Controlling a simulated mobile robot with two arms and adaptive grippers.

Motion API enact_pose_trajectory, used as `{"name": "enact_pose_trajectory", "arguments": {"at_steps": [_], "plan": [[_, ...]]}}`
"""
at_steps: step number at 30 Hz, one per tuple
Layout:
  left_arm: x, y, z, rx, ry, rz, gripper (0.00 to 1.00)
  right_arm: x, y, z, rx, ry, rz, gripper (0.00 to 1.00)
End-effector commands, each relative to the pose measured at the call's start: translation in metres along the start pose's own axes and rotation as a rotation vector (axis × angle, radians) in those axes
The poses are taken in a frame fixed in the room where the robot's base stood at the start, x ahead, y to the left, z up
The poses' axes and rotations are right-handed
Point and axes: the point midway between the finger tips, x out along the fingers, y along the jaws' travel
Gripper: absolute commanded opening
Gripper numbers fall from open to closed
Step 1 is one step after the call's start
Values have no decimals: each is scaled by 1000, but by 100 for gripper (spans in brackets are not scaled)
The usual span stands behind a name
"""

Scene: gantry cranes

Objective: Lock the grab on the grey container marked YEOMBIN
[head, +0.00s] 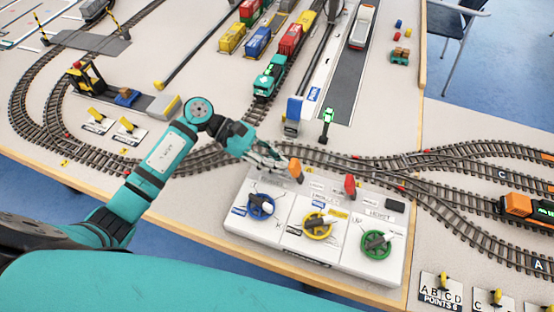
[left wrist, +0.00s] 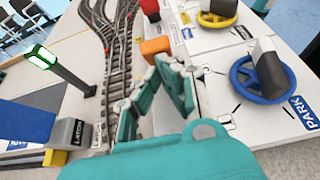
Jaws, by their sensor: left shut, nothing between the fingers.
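My left gripper (head: 272,158) is shut and empty, just left of an orange lever (head: 295,170) at the back edge of a white control panel (head: 240,215). In the left wrist view its teal fingers show close to the orange lever (left wrist: 155,46); I cannot tell whether they touch it. A red lever (head: 350,185) stands further right. The panel has a blue wheel (head: 261,206), a yellow wheel (head: 318,226) and a green wheel (head: 376,243). I cannot make out a grey container with readable YEOMBIN lettering, or the grab. My right gripper is out of view.
A teal locomotive (head: 270,77) and colored wagons stand further back. An orange locomotive (head: 518,205) is on the right.

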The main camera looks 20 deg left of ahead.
Motion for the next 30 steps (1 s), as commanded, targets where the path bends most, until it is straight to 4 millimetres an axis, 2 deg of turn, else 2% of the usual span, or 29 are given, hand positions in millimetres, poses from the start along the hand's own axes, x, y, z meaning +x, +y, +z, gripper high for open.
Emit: {"name": "enact_pose_trajectory", "arguments": {"at_steps": [11, 26, 30], "plan": [[2, 0, 13, 7, 143, 0, 0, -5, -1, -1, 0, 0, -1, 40], [21, 1, 42, 9, 568, 4, 0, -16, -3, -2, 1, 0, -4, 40], [20, 0, 39, -1, 557, 2, 0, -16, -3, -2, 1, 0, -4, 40]]}}
